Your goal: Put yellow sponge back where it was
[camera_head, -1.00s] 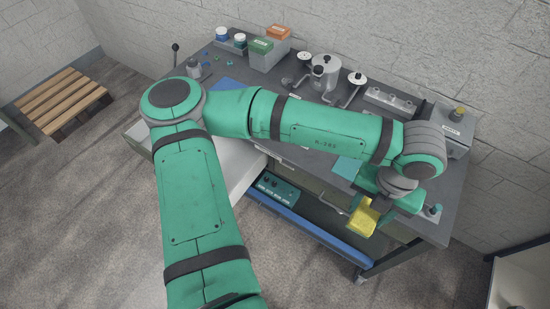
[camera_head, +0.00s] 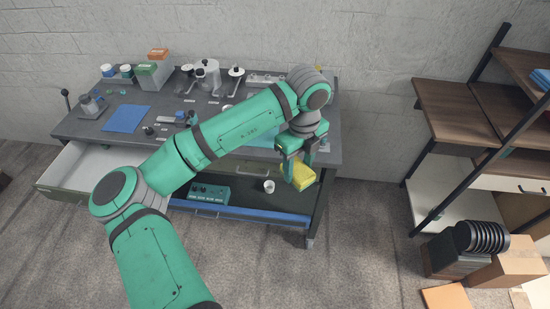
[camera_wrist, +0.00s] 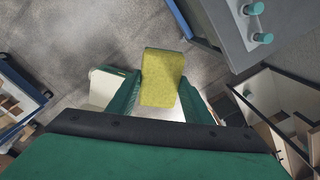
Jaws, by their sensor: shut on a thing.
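The yellow sponge (camera_head: 299,175) is held in my gripper (camera_head: 297,158), in front of the right end of the grey workbench and clear of it. In the wrist view, the yellow sponge (camera_wrist: 162,78) sits between the two green fingers of my gripper (camera_wrist: 160,92), which are shut on it. Grey floor shows beyond the sponge in that view.
The workbench (camera_head: 60,128) has an open drawer (camera_head: 85,170) at its left and a blue-edged lower shelf (camera_head: 240,213) holding a teal box (camera_head: 208,191) and a white cup (camera_head: 269,186). A shelving unit (camera_head: 450,110) stands right, with boxes (camera_head: 510,262) beside it. Floor between is clear.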

